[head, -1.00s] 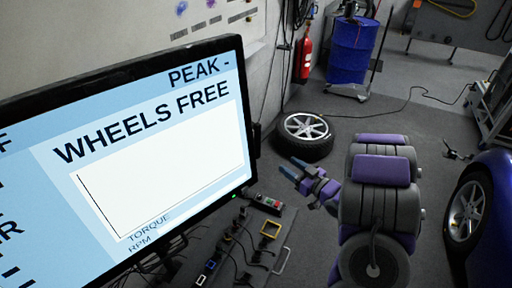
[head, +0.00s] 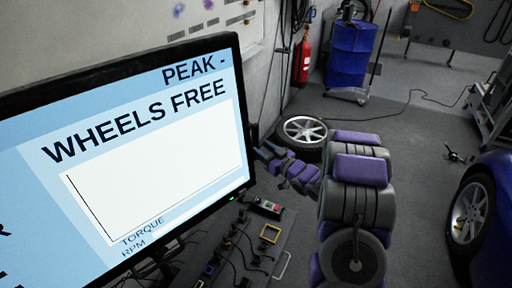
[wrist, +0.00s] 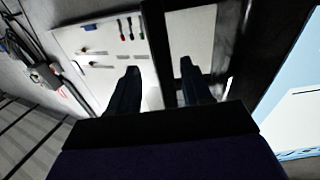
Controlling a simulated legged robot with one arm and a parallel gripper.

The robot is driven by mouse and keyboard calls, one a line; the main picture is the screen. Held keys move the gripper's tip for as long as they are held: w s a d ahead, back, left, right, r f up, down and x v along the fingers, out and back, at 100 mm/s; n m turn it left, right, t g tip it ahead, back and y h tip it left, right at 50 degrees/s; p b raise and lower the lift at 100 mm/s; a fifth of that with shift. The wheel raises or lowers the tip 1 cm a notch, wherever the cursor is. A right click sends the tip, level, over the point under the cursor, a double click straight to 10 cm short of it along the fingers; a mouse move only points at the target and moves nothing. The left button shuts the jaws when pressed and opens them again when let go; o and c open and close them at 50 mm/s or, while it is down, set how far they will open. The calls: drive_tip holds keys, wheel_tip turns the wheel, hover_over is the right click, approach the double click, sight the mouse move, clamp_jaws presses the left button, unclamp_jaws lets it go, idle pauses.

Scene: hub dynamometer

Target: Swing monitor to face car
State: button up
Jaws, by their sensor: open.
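The monitor (head: 150,140) fills the left of the head view, its lit screen reading "WHEELS FREE" and "PEAK -". Its right edge also shows at the right of the wrist view (wrist: 296,105). My gripper (head: 262,153) is open, close by the monitor's right edge in the head view. In the wrist view its two fingers (wrist: 160,88) are apart, with a dark upright bar (wrist: 158,45) between and beyond them. I cannot tell whether the fingers touch anything. The blue car (head: 490,225) stands at the right edge, only its front wheel and part of its body showing.
A loose wheel (head: 303,132) lies on the floor behind my arm. A cart top with cables and a control box (head: 265,207) is below the monitor. A blue drum (head: 350,52) and a red extinguisher (head: 302,62) stand at the back.

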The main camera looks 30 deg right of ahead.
sight(257, 146)
drive_tip(key=shift+a+b+x, duration=0.2)
drive_tip(key=shift+b+x, duration=0.15)
drive_tip(key=shift+x, duration=1.75)
drive_tip(key=shift+r, duration=0.1)
clamp_jaws()
